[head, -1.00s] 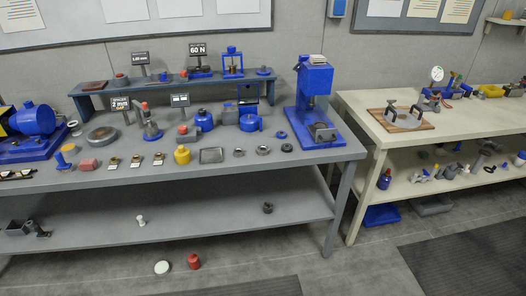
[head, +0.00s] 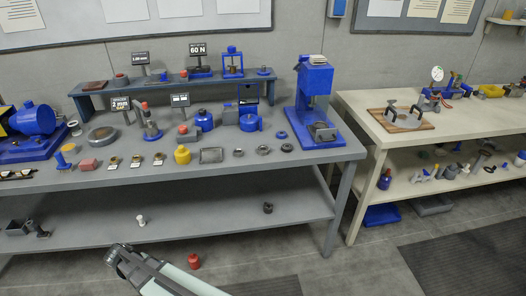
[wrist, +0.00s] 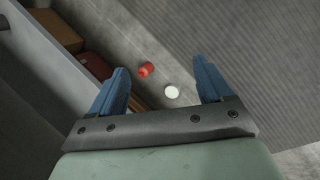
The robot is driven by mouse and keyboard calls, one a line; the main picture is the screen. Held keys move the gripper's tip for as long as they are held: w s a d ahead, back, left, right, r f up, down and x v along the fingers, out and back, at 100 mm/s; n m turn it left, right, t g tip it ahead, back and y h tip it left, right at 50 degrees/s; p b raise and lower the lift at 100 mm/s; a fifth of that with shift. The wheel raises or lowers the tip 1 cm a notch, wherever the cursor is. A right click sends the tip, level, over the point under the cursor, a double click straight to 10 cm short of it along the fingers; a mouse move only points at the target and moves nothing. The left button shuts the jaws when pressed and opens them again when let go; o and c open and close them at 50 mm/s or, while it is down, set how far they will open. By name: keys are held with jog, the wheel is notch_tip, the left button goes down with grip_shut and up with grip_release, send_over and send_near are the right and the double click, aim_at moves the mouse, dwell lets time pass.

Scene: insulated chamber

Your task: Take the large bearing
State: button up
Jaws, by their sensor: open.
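Several small ring-shaped parts lie on the front right of the grey bench in the head view: a dark grey ring (head: 263,150), a smaller grey ring (head: 238,152) and a blue ring (head: 282,134). Another dark ring (head: 268,208) sits on the lower shelf. I cannot tell which ring is the large bearing at this size. My gripper (head: 118,256) is low in front of the bench, well away from these rings.
A light table (head: 400,140) stands right.

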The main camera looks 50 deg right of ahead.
jog(key=w+d+r+t+h, duration=0.2)
jog(key=w+r+t+h, duration=0.15)
jog(key=w+r, duration=2.05)
jog(key=w+d+r, duration=0.1)
jog(key=d+r, duration=0.3)
jog(key=r, duration=0.4)
jog(key=w+d+r, duration=0.1)
jog(key=d+r, duration=0.3)
jog(key=r, duration=0.4)
jog(key=s+d+r+n+g+y, duration=0.1)
jog(key=s+d+n+y, duration=0.15)
jog(key=s+d, duration=0.75)
jog(key=s+d+r+n+y, duration=0.15)
jog(key=s+d+n, duration=0.4)
jog(key=d, duration=0.95)
jog(key=s+d+r+n+g+y, duration=0.1)
jog(key=s+d+r+n+y, duration=0.1)
jog(key=s+d, duration=0.9)
jog(key=s+d+n+y, duration=0.1)
jog(key=s+d+n, duration=0.3)
jog(key=s+d, duration=0.55)
jog(key=shift+t, duration=0.25)
jog(key=f, duration=0.6)
jog(key=shift+s+a+f, duration=0.15)
jog(key=shift+s+a, duration=0.15)
jog(key=shift+s, duration=0.1)
jog(key=shift+d+f, duration=0.2)
jog(key=shift+f, duration=2.75)
